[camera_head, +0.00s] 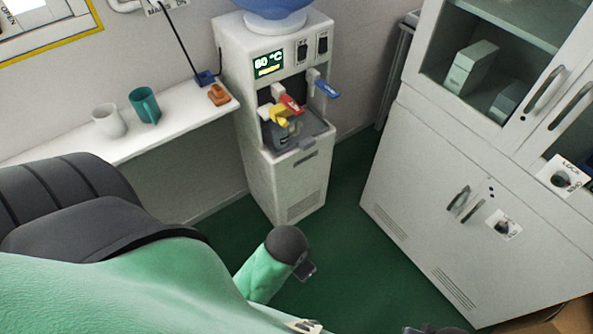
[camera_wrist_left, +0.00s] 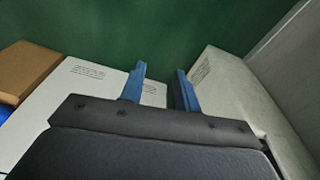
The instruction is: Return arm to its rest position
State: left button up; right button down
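My left gripper (camera_wrist_left: 160,78) shows in the left wrist view. Its two blue fingers stand apart with nothing between them, so it is open and empty. Beyond the fingertips is green floor (camera_wrist_left: 150,28), with white boxes to both sides. In the head view a large green and black part of my arm fills the lower left, and a green link with a dark rounded end stands near the bottom middle. I make out neither gripper's fingers in the head view. My right gripper is not in view.
A water dispenser (camera_head: 286,185) stands beside a white shelf (camera_head: 185,115) with a white mug (camera_head: 109,121) and teal mug (camera_head: 145,106). A grey cabinet (camera_head: 440,195) stands right. White boxes (camera_wrist_left: 75,85) (camera_wrist_left: 235,85) and a brown box (camera_wrist_left: 22,68) surround my left gripper.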

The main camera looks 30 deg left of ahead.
pick_arm(q)
jog(key=shift+s+d+r+n+h, duration=0.25)
jog(key=shift+s+d+r, duration=0.1)
jog(key=shift+s, duration=0.25)
jog(key=shift+s+d+r+n+h, duration=0.2)
jog(key=shift+s+r+n, duration=0.1)
jog(key=shift+s, duration=0.3)
